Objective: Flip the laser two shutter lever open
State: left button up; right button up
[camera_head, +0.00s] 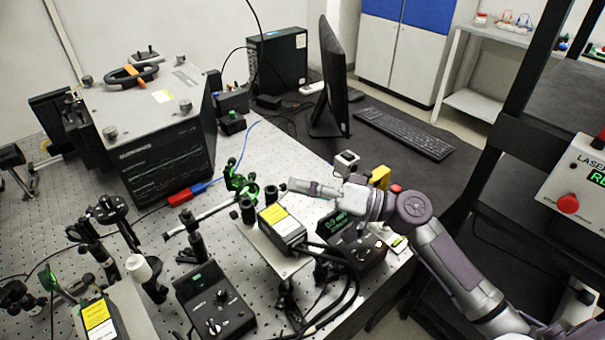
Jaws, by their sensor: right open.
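A black laser box with a yellow label (282,224) sits on a raised metal plate near the middle of the optical bench. A similar yellow-labelled box (98,318) stands at the lower left. I cannot tell from their markings which is laser two. No shutter lever can be made out clearly at this size. My right gripper (292,186) reaches in from the right, its fingers pointing left. In the picture it appears just above the middle laser box, beside the small optic mounts, and holds nothing visible. My left gripper is not in view.
A controller with a green display (352,240) stands beneath my right arm, and another controller (214,302) stands at front. Green-lit mounts (240,184) crowd the area left of the gripper. Black cables (328,290) loop off the middle laser. A large spectrometer box (165,150) stands behind.

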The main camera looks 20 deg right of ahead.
notch_tip(320, 180, up, 9)
jog(key=shift+r, duration=0.2)
jog(key=shift+c, duration=0.2)
